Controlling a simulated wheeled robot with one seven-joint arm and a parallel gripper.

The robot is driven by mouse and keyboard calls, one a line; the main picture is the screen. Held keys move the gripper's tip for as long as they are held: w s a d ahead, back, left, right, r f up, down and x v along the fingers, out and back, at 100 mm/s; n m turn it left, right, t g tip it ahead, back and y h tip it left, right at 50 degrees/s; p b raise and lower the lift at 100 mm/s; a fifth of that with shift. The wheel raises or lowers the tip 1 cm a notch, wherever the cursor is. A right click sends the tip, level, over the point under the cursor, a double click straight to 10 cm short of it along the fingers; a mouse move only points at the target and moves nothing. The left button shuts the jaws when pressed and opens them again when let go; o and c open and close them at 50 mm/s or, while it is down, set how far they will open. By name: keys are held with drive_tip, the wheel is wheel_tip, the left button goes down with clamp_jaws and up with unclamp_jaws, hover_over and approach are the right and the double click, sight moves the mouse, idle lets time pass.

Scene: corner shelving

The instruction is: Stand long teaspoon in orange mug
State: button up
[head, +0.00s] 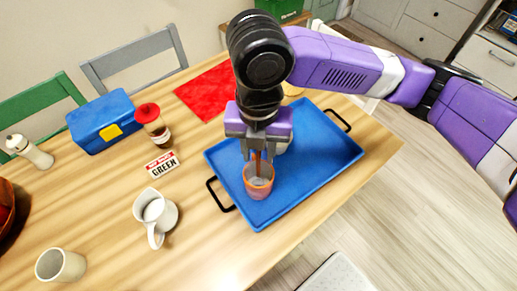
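The orange mug (258,187) is see-through and stands upright on the blue tray, near its left side. A thin brown upright piece (257,163), which looks like the long teaspoon, reaches down into the mug's mouth. My gripper (257,153) points down right above the mug. Its two fingers look apart, one on each side of the brown piece, with gaps showing. The top of the brown piece is hidden by my gripper.
The blue tray (325,150) has black handles. A red mat (205,92) lies behind.

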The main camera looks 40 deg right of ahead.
wheel_tip(320, 180, up, 8)
drive_tip(key=shift+f+p, duration=0.1)
drive_tip(key=shift+p, duration=0.2)
idle(1.1)
